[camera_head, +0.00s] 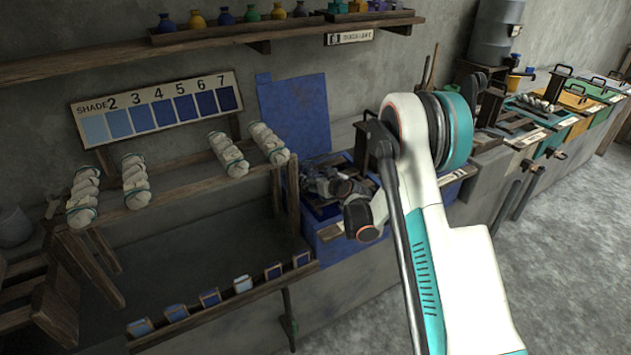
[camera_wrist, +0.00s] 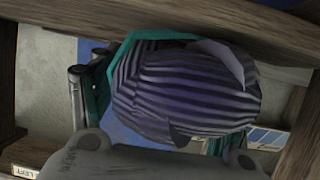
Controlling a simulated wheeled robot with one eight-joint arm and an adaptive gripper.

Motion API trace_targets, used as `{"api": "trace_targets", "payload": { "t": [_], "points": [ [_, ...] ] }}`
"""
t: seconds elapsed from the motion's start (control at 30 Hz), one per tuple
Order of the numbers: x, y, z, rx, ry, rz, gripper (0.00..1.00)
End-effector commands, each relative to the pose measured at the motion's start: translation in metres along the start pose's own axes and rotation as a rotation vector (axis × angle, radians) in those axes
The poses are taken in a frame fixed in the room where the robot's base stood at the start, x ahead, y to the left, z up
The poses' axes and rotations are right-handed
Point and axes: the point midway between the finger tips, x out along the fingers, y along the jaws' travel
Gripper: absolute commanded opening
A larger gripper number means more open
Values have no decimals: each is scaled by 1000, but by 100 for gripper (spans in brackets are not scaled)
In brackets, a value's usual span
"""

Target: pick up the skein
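A striped grey-purple bundle with a teal band, which looks like a skein (camera_wrist: 185,92), fills the middle of the wrist view, very close to the camera. My gripper (camera_head: 333,186) is in the head view, low among dark wooden bars at the blue vat (camera_head: 325,238). Pale grey shapes show there, and I cannot separate skein from fingers. Grey rounded gripper parts sit below the bundle in the wrist view. The fingertips are hidden, so their grip does not show. Several pale twisted skeins with teal ties, one of them at the right (camera_head: 268,143), lie across the wooden rack at left.
A shade board (camera_head: 157,108) with numbered blue swatches stands behind the rack (camera_head: 190,182). A blue panel (camera_head: 295,115) stands behind the vat. A wall shelf (camera_head: 230,36) with small jars runs above. More coloured vats (camera_head: 570,98) line the right. Grey floor is clear at lower right.

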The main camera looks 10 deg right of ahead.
Motion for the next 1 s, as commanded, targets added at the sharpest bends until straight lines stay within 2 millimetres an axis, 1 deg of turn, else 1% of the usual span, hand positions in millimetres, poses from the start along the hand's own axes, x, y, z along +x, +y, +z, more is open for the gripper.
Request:
{"api": "trace_targets", "payload": {
  "t": [0.03,0.07,0.1,0.17,0.2,0.5,0.67,0.77,0.87,0.97,1.0],
  "points": [
    [0,0,0,0,0,0,54],
    [0,0,0,0,0,0,47],
    [0,0,0,0,0,0,38],
    [0,0,0,0,0,0,24],
    [0,0,0,0,0,0,20],
    [-1,0,-1,0,0,0,20],
    [-4,0,-8,0,0,0,20],
    [-8,0,-19,0,0,0,20],
    [-15,0,-35,0,0,0,20],
    [-24,0,-58,0,0,0,20],
    [-29,0,-68,0,0,0,20]
  ]
}}
